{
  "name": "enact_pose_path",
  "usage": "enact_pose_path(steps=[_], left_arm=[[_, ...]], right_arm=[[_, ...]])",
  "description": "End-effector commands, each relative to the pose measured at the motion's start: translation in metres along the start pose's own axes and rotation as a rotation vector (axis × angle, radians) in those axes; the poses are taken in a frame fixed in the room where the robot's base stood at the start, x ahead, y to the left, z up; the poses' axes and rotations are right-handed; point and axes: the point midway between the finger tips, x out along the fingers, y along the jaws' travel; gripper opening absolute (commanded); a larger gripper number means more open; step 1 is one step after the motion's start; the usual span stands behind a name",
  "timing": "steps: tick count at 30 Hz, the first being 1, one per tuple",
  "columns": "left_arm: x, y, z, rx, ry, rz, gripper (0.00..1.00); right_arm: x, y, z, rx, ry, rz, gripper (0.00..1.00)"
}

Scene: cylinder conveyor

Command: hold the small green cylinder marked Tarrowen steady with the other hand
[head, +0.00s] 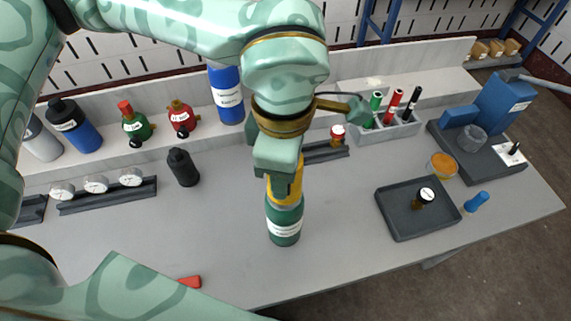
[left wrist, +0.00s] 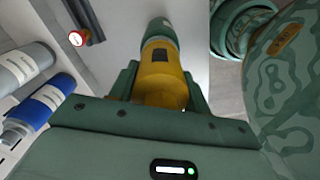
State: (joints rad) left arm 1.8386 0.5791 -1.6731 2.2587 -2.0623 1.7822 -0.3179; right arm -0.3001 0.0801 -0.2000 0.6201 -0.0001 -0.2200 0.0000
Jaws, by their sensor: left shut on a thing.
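A small green cylinder (head: 285,222) with a yellow upper part (head: 292,190) and a white label stands upright on the grey table, near the middle. The label is too small to read. My left gripper (head: 283,172) comes down from above and is shut on the yellow part. The left wrist view shows the yellow part (left wrist: 165,75) between the two fingers, with the green body (left wrist: 160,32) beyond it. The gripper hides the cylinder's top in the head view. My right gripper is not in view.
A blue cylinder (head: 228,95) stands behind. A dark tray (head: 405,222) lies to the right, and a red piece (head: 190,281) lies near the front. The table just right of the cylinder is clear.

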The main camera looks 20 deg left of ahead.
Motion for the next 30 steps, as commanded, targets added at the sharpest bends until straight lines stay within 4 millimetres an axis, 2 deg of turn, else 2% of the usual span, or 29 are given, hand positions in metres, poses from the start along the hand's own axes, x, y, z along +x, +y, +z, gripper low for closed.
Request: enact_pose_path(steps=[3, 10, 11, 12, 13, 23, 26, 30], left_arm=[[0.002, 0.001, 0.0, 0.125, 0.0, 0.001, 0.11], [0.0, 0.0, 0.0, 0.145, -0.001, 0.001, 0.11], [0.0, 0.0, 0.0, 0.145, -0.001, 0.001, 0.56], [0.0, 0.0, 0.0, 0.145, -0.001, 0.001, 0.67], [0.0, 0.0, 0.0, 0.144, -0.001, 0.001, 0.73], [-0.004, 0.0, 0.0, 0.142, -0.001, 0.002, 0.73], [-0.017, 0.001, 0.0, 0.142, -0.002, 0.004, 0.73], [-0.051, 0.001, 0.001, 0.14, -0.003, 0.008, 0.73]], right_arm=[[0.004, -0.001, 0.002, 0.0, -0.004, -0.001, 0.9], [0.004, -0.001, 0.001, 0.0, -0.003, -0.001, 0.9], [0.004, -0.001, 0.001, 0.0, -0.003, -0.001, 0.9], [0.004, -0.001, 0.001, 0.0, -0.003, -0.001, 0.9], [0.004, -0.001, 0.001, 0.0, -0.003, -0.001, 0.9], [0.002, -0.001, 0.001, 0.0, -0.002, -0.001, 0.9], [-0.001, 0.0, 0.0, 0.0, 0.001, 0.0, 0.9], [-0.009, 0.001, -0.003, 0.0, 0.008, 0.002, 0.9]])
